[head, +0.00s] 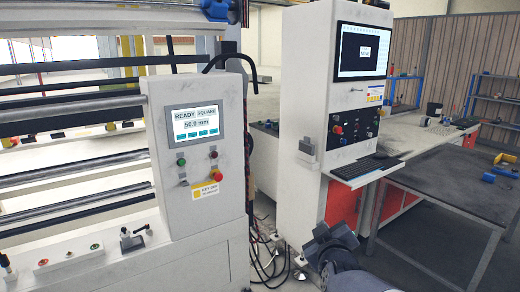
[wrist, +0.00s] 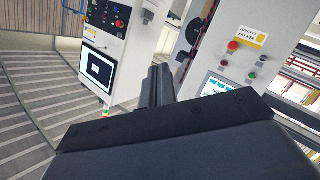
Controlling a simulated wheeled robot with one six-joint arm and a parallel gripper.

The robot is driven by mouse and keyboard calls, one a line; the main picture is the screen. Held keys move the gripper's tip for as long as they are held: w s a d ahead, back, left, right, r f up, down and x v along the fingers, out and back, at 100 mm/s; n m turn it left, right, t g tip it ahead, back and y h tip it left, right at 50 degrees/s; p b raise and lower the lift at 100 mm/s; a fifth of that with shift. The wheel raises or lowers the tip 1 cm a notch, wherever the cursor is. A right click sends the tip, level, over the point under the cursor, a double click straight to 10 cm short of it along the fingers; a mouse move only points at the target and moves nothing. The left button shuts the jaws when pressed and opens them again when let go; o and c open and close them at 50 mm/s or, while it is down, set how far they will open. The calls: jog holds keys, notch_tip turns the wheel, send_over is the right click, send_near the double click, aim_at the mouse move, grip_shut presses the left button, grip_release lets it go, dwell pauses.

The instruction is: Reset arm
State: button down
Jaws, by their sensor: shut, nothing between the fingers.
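My gripper (wrist: 158,80) shows in the wrist view as dark fingers closed together, with nothing between them. It points out into open air and touches nothing that I can see. In the head view part of my arm shows at the bottom, right of centre, in front of the white cabinet (head: 300,100); its fingertips cannot be made out there. The wrist view is tilted, with the cabinet (wrist: 112,45) at the upper left and the rack's control panel (wrist: 245,60) at the right.
The strip feed rack's white panel (head: 190,110) has a lit screen (head: 195,123) reading READY and SQUARE. The cabinet carries a monitor (head: 361,52) and a keyboard shelf (head: 368,168). A dark worktable (head: 470,185) stands at the right. Cables (head: 265,245) hang between rack and cabinet.

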jog(key=s+a+f+m+g+y+b, duration=0.1)
jog(key=s+f+g+b, duration=0.2)
jog(key=s+f, duration=0.3)
jog(key=shift+s+a+f+m, duration=0.3)
jog(key=shift+f, duration=1.35)
jog(key=shift+d, duration=0.1)
